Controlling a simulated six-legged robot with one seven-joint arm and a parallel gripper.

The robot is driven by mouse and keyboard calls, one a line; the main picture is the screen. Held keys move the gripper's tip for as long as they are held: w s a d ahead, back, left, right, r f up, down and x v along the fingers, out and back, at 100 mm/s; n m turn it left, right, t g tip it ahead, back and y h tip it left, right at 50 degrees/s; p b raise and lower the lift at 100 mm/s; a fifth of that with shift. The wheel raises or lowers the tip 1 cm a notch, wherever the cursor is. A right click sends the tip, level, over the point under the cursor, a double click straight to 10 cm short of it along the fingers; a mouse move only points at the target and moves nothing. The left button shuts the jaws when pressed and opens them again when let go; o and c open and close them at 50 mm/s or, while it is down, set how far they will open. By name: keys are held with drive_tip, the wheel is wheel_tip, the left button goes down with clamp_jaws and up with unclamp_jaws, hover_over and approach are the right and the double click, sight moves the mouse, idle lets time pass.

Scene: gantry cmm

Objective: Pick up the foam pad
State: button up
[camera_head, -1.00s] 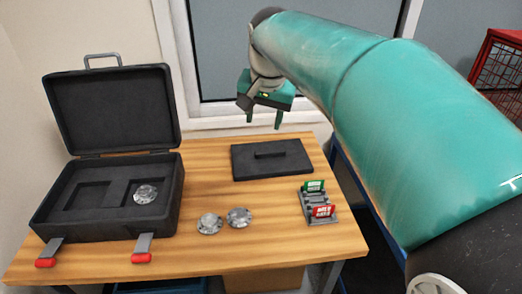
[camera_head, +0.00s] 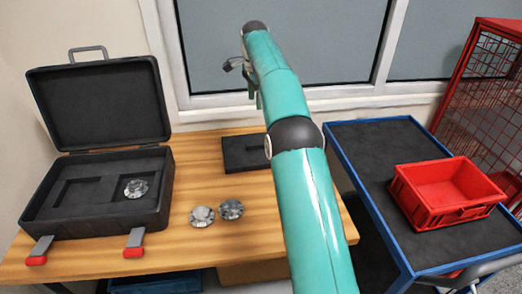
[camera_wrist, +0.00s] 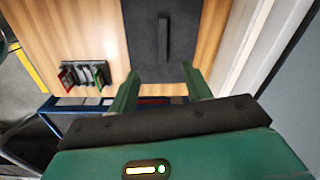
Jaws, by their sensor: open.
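The foam pad (camera_head: 238,153) is a flat dark slab with a raised grip bar, lying on the wooden table (camera_head: 195,170). My arm hides its right part in the head view. In the wrist view the pad (camera_wrist: 145,35) lies beyond my fingers, its bar (camera_wrist: 163,38) pointing away from them. My gripper (camera_wrist: 160,70) is open and empty, above the table and apart from the pad. In the head view my arm mostly hides the gripper.
An open black case (camera_head: 95,215) stands at the left with a clear faceted disc (camera_head: 135,189) inside. Two similar discs (camera_head: 202,216) (camera_head: 231,210) lie on the table. A card rack (camera_wrist: 85,73) stands near the pad. A blue cart (camera_head: 350,150) bears a red crate (camera_head: 450,213).

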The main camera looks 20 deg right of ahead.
drive_tip(key=d+f+m, duration=0.1)
drive_tip(key=f, duration=0.5)
drive_tip(key=w+f, duration=0.1)
drive_tip(key=f, duration=0.6)
drive_tip(key=d+f+m, duration=0.1)
drive_tip(key=f, duration=0.6)
drive_tip(key=shift+w+d+f+m+g, duration=0.2)
drive_tip(key=shift+w+d+m+g, duration=0.1)
drive_tip(key=shift+w+g, duration=0.1)
drive_tip(key=shift+s, duration=0.1)
drive_tip(key=c, duration=1.1)
